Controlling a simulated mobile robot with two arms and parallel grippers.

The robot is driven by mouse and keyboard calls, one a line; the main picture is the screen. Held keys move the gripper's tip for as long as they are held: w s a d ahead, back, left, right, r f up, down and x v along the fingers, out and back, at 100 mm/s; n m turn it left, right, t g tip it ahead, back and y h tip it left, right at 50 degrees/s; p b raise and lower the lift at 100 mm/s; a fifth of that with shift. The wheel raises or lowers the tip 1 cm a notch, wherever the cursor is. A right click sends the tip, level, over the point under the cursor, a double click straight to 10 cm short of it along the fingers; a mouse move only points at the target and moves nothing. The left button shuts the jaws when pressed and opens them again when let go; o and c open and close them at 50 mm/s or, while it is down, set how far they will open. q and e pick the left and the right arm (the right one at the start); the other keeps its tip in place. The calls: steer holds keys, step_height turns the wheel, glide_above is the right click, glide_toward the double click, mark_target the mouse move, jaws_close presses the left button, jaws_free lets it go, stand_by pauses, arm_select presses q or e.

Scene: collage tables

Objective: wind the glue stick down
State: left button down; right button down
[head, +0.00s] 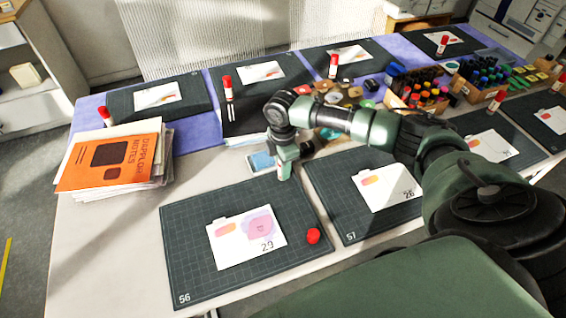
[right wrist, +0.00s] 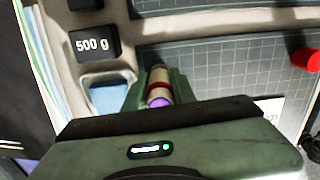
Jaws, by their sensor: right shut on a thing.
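My right gripper (head: 285,157) is above the table at the far edge of mat 56. It is shut on a glue stick, whose pale end (head: 283,173) shows just below the fingers. In the right wrist view the glue stick (right wrist: 159,88) lies between the green fingers, pale with a red band. Its uncapped end shows purple glue (right wrist: 160,102); how far the glue stands out is hard to judge. A red cap (head: 313,236) sits apart on mat 56 (head: 185,255), right of a card (head: 228,250). The cap also shows in the right wrist view (right wrist: 306,59). My left gripper is not in view.
A blue pad (head: 261,161) lies left of the gripper. A black 500 g weight (right wrist: 95,43) shows in the right wrist view. An orange booklet (head: 110,157) tops a paper stack at left. Mats with cards and other glue sticks (head: 228,87) line the table; wooden trays (head: 415,100) hold bottles.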

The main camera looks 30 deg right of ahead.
stand_by(0.8)
steer(key=c, duration=0.5)
jaws_free()
steer(key=shift+r+p, duration=0.2)
steer(key=shift+p, duration=0.15)
steer(key=shift+r+p, duration=3.65)
steer(key=shift+p, duration=0.25)
steer(key=shift+s+d+f, duration=0.1)
